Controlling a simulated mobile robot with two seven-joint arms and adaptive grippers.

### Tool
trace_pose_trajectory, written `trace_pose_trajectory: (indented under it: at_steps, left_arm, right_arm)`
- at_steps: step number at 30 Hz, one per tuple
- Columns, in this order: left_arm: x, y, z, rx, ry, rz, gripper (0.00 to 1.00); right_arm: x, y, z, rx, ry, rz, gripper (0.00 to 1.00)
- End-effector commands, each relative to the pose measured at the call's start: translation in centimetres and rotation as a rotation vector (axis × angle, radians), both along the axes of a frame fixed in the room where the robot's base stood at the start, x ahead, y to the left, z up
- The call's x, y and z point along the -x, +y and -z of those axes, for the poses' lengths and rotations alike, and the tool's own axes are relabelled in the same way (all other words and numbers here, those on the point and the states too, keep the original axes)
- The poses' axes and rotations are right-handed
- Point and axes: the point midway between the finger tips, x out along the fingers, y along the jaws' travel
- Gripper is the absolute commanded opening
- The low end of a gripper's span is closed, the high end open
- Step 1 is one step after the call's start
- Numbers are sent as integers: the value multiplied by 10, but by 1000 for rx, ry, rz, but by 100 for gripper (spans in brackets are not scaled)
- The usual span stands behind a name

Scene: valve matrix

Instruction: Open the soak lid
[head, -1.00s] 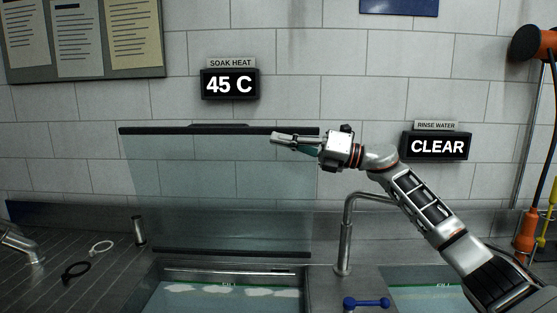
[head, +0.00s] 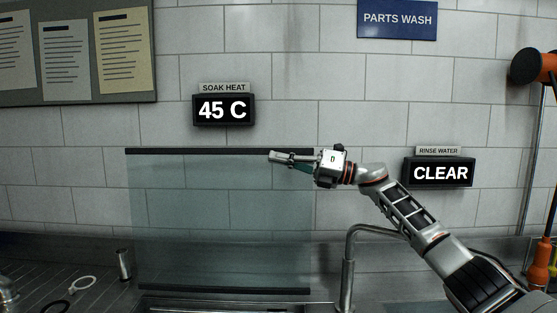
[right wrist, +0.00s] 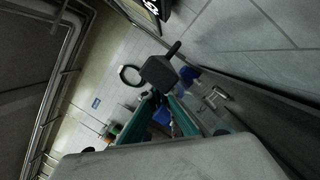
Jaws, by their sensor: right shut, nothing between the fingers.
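The soak lid (head: 220,225) is a see-through panel with a dark bar along its top and another along its bottom. In the head view it stands raised, about upright, at the back of the sink in front of the tiled wall. My right gripper (head: 273,157) is shut and empty at the right part of the top bar. Its fingers point left and overlap the bar in the picture; I cannot tell whether they touch it. Its teal-sided fingers also show in the right wrist view (right wrist: 158,104). My left gripper is not in view.
A tap (head: 348,265) stands just right of the lid. Displays reading 45 C (head: 224,110) and CLEAR (head: 440,173) hang on the wall. An orange lamp (head: 530,66) is at far right.

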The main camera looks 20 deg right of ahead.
Motion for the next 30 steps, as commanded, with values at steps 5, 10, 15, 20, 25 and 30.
trace_pose_trajectory:
  at_steps: [5, 10, 15, 20, 25, 30]
  left_arm:
    - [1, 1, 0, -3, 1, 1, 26]
    - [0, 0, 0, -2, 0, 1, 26]
    - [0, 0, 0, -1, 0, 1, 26]
    - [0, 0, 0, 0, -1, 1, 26]
    - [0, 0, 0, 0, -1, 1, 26]
    - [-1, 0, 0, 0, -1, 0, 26]
  right_arm:
    - [1, -3, 1, 0, 0, 1, 0]
    - [11, -22, 5, 1, 1, 3, 0]
    - [27, -53, 11, 1, 0, 3, 0]
    - [41, -79, 17, 1, 1, 3, 0]
    - [51, -97, 20, 0, -1, 2, 0]
    - [56, -104, 21, 0, 0, 0, 0]
